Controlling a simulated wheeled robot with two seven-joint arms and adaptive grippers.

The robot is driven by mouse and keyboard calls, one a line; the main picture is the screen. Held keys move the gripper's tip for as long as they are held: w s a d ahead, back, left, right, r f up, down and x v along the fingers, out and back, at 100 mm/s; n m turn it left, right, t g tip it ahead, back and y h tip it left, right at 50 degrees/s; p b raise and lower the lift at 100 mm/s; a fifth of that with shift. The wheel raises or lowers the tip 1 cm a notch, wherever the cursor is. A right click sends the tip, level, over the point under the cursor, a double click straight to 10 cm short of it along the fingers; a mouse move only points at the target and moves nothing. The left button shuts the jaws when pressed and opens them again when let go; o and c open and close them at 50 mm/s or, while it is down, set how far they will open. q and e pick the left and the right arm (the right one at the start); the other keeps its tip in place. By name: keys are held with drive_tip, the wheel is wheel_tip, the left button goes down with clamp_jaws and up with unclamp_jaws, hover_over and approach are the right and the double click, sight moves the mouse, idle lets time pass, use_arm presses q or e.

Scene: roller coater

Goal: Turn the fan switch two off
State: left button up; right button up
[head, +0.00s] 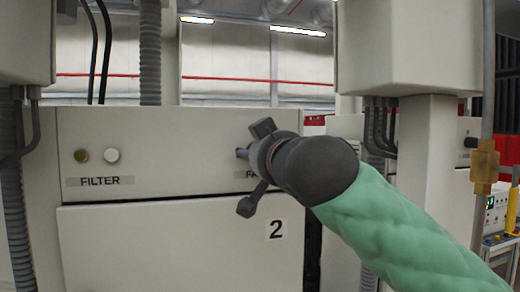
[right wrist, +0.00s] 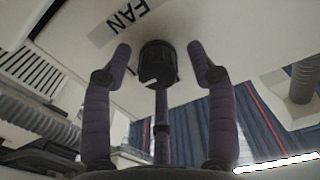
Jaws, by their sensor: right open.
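The fan switch (right wrist: 158,62) is a black round knob on a pale panel, under the FAN label (right wrist: 128,12) in the right wrist view. My right gripper (right wrist: 159,52) is open, with one purple-padded finger on each side of the knob and a third in line below it. Gaps show between the side fingers and the knob. In the head view my right gripper (head: 249,158) is at the panel of cabinet 2 (head: 170,235) and hides the knob and most of the FAN label (head: 251,174). My left gripper is not in view.
Left on the same panel are a dark yellowish button (head: 81,156) and a white button (head: 112,155) above the FILTER label (head: 100,181). A grey corrugated hose (head: 150,60) rises behind. A grey column (head: 425,160) and a brass-fitted pipe (head: 484,165) stand at the right.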

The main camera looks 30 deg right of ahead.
drive_tip(key=shift+d, duration=0.1)
drive_tip(key=c, duration=1.1)
drive_tip(key=shift+r, duration=0.1)
drive_tip(key=shift+n+p, duration=1.2)
drive_tip(key=shift+n, duration=7.6)
drive_tip(key=shift+a+f, duration=0.2)
drive_tip(key=shift+f, duration=0.1)
drive_tip(key=shift+c, duration=0.2)
